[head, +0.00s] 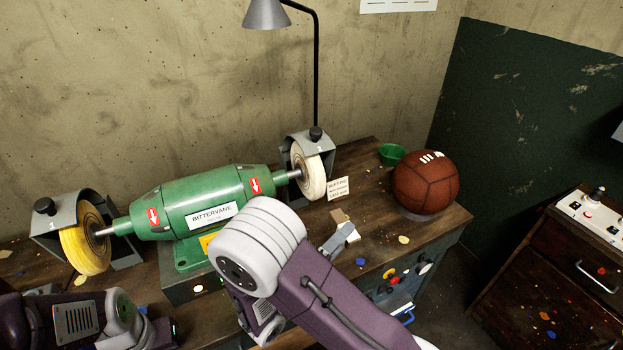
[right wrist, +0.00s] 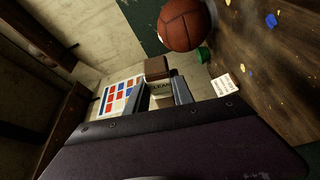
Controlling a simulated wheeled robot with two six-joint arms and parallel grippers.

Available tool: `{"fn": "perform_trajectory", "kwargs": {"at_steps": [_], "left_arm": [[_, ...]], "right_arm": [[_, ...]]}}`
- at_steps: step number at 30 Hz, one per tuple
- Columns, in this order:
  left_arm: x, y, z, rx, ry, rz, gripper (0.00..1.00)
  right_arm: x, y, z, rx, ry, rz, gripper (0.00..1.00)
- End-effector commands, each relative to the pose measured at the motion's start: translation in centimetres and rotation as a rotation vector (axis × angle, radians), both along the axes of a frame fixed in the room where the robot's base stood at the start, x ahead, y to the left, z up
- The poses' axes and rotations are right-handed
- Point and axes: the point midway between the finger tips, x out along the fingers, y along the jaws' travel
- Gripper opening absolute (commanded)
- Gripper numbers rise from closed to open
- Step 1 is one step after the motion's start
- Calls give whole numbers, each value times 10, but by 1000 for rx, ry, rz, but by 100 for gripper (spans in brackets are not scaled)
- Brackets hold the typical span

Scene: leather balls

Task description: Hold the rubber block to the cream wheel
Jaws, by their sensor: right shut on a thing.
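The cream wheel (head: 309,176) is at the right end of the green buffing machine (head: 213,205), partly under a grey guard. My right gripper (head: 343,232) is shut on the rubber block (head: 338,216), to the right of and in front of the cream wheel, apart from it. In the right wrist view the block (right wrist: 157,67) is between the two fingers (right wrist: 160,92). Its end is brown and its lower part is pale with dark lettering, partly covered by the fingers. Of my left arm only links show at the lower left; its fingers are not seen.
A yellow wheel (head: 85,238) is at the machine's left end. A small sign (head: 338,187) stands beside the cream wheel. A brown leather ball (head: 426,182) and a green bowl (head: 392,154) are on the bench at the right. A lamp (head: 267,15) stands behind.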

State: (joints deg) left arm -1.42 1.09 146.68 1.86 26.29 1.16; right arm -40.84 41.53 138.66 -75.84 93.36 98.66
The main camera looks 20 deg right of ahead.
Motion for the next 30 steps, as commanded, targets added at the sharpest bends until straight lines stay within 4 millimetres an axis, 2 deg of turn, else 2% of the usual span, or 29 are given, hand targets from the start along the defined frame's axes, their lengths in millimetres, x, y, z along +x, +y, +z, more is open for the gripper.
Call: {"fn": "perform_trajectory", "kwargs": {"at_steps": [25,28,30], "left_arm": [[0,0,2,0,0,0,0],[0,0,6,0,0,0,0],[0,0,10,0,0,0,0]], "right_arm": [[0,1,1,-1,0,5,0],[0,7,-9,-5,5,31,0],[3,16,-27,-7,8,60,0]]}}
